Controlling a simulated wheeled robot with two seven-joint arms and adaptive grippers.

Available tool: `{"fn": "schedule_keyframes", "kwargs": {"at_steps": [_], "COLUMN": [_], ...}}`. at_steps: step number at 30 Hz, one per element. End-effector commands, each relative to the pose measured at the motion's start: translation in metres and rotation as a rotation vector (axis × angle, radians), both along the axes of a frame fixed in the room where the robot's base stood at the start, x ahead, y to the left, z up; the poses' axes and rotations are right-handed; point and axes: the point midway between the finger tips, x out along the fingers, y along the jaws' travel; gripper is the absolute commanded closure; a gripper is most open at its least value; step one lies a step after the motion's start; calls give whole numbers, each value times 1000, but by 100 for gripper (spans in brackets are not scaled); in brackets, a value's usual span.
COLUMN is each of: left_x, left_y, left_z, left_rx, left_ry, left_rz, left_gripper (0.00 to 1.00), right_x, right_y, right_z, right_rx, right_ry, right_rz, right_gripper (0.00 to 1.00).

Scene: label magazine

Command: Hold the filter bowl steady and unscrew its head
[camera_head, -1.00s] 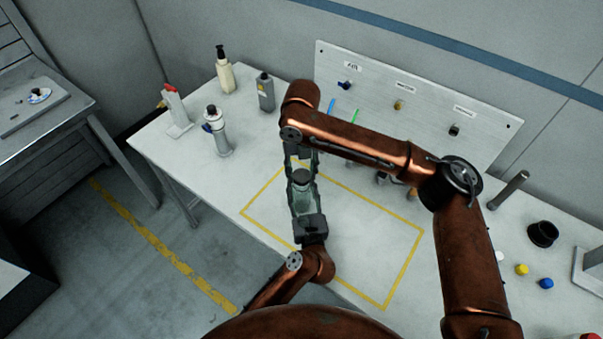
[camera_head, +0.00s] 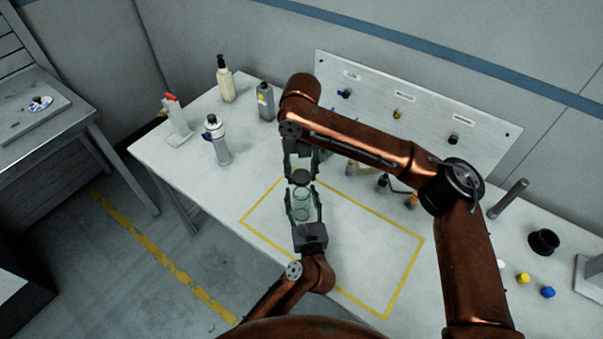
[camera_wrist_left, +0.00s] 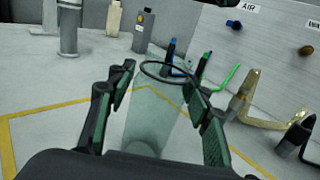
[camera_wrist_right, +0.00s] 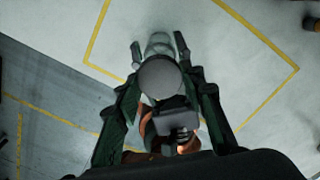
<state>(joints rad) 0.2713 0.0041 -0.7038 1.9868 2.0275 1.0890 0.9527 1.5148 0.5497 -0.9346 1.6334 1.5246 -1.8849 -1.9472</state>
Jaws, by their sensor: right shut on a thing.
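The clear greenish filter bowl (camera_head: 303,211) is upright inside the yellow outline. My left gripper (camera_head: 303,203) has a finger on either side of it and is shut on it. In the left wrist view the bowl (camera_wrist_left: 150,110) shows an open top with a dark ring at its rim. The dark round filter head (camera_head: 301,177) is in my right gripper (camera_head: 301,170), just above and behind the bowl in the head view. In the right wrist view the head (camera_wrist_right: 160,77) is a grey disc between the fingers, partly covering the bowl.
A pump bottle (camera_head: 225,80), a grey bottle (camera_head: 265,101), a red-topped stand (camera_head: 177,120) and a silver canister (camera_head: 218,140) stand at the left. A labelled panel (camera_head: 420,105) lines the back. Yellow (camera_head: 523,278) and blue (camera_head: 548,292) caps lie right. The outlined area is mostly clear.

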Motion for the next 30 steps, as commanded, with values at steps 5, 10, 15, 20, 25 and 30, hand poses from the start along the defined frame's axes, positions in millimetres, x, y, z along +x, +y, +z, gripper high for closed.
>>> {"fn": "schedule_keyframes", "kwargs": {"at_steps": [5, 10, 15, 20, 25, 30], "left_x": [0, 0, -5, -28, -64, -95], "left_y": [0, 0, -1, -5, -10, -15], "left_z": [0, 0, 0, -1, -1, -1], "left_rx": [0, 0, 0, -3, -3, -2], "left_ry": [0, 0, 1, 4, 4, 4], "left_rz": [0, 0, -1, -1, 0, 0], "left_gripper": [41, 41, 41, 41, 41, 41], "right_x": [0, 0, 0, 0, 0, 0], "right_y": [0, 0, 0, 0, 0, 0], "right_z": [0, 0, 0, 0, 0, 0], "right_rx": [0, 0, 0, 0, 0, 0], "right_ry": [0, 0, 0, 0, 0, 0], "right_rz": [0, 0, 0, 0, 0, 0], "right_gripper": [92, 92, 92, 92, 92, 92]}}
